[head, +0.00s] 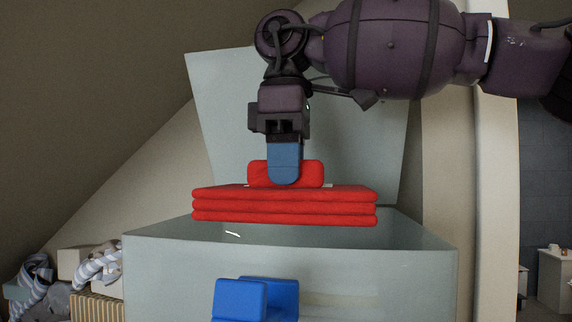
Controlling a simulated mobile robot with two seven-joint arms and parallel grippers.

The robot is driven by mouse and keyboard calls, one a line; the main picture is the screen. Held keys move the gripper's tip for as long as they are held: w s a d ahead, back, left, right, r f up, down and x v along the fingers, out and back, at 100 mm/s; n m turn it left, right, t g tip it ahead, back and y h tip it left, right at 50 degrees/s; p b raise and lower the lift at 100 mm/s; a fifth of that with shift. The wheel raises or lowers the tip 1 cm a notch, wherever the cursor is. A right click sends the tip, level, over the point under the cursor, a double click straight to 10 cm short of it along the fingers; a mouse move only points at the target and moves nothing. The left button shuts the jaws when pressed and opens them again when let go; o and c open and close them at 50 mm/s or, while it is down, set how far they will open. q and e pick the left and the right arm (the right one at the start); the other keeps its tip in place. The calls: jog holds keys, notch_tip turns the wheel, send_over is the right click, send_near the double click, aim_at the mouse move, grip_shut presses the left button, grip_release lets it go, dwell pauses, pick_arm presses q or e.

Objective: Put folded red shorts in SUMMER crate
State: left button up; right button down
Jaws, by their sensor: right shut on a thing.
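The folded red shorts (284,207) are a flat layered stack with a bunched fold on top. My right gripper (285,165) comes down from above with its blue finger against that top fold and is shut on the shorts. The shorts are level and held over the open mouth of a pale grey-green crate (400,275), with its raised lid (225,110) behind. No crate label is readable, so I cannot tell if it is the SUMMER crate. My left gripper is not clearly in view; a blue piece (255,299) shows low in front of the crate.
Striped clothes (100,263) and other clutter lie at the left, beside the crate. A sloped ceiling (80,80) comes down on the left. A pale post (497,200) stands at the right, with a small white cabinet (554,270) farther off.

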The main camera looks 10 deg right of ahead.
jog(key=shift+f+b, duration=0.3)
jog(key=shift+f, duration=0.55)
pick_arm(q)
notch_tip(320, 180, down, 6)
jog(key=s+b, duration=0.1)
jog(key=b, duration=0.2)
jog(key=shift+f+g+b, duration=0.2)
jog(key=shift+g+b, duration=0.1)
pick_arm(e)
jog(key=shift+f, duration=8.3)
jog(key=c, duration=0.9)
grip_release()
pick_arm(q)
jog(key=shift+s+f, duration=0.1)
jog(key=shift+s, duration=0.15)
pick_arm(e)
jog(key=shift+o, duration=0.3)
